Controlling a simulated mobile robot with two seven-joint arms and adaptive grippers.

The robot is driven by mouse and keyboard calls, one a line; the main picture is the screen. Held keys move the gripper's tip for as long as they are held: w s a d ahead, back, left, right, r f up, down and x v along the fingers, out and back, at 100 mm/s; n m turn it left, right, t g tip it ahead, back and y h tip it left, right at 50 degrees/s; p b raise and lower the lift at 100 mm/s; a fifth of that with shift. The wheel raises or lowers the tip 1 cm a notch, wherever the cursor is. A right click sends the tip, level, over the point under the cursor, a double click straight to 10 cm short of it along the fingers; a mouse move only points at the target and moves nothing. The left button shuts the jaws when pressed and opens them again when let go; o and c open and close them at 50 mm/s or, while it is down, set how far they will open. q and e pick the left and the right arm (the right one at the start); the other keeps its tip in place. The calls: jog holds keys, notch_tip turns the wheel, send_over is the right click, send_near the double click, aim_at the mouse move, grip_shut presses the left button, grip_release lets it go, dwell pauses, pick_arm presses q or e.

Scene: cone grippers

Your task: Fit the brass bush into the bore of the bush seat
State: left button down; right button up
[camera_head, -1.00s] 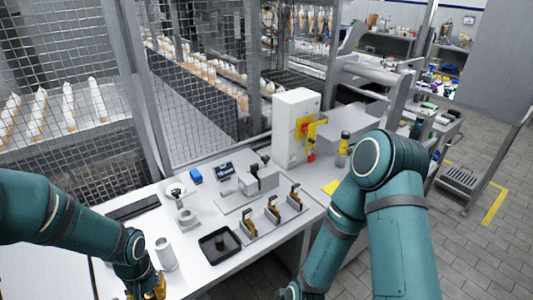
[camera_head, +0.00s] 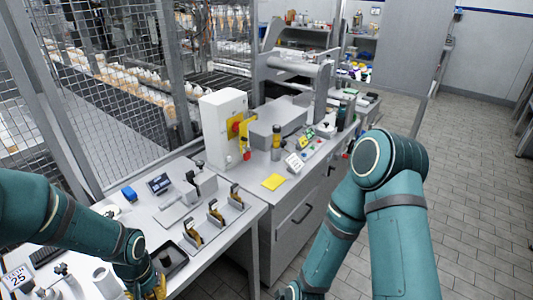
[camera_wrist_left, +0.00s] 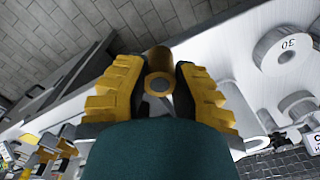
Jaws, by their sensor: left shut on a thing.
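My left gripper (camera_wrist_left: 159,88) has its yellow fingers shut on the brass bush (camera_wrist_left: 158,58), a short brass tube whose ring-shaped end faces the left wrist camera. In the head view the left gripper (camera_head: 150,290) is at the bottom edge, by the near side of the bench, and the bush cannot be made out there. A pale ring marked 30 (camera_wrist_left: 271,62) and a grey round part (camera_wrist_left: 297,103) lie on the bench to the right in the left wrist view. I cannot tell which part is the bush seat. My right gripper is below the picture.
The white bench (camera_head: 226,238) carries a black tray (camera_head: 175,268), a row of yellow-and-black clamps (camera_head: 215,213) and a white cylinder (camera_head: 106,283) near the left arm. A grey cabinet (camera_head: 300,208) adjoins on the right. Open tiled floor (camera_head: 465,220) lies farther right.

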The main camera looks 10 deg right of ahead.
dwell(0.3)
jog(key=c, duration=0.6)
pick_arm(q)
jog(key=d, duration=1.1)
jog(key=shift+d, duration=0.15)
pick_arm(e)
jog(key=shift+d, duration=0.15)
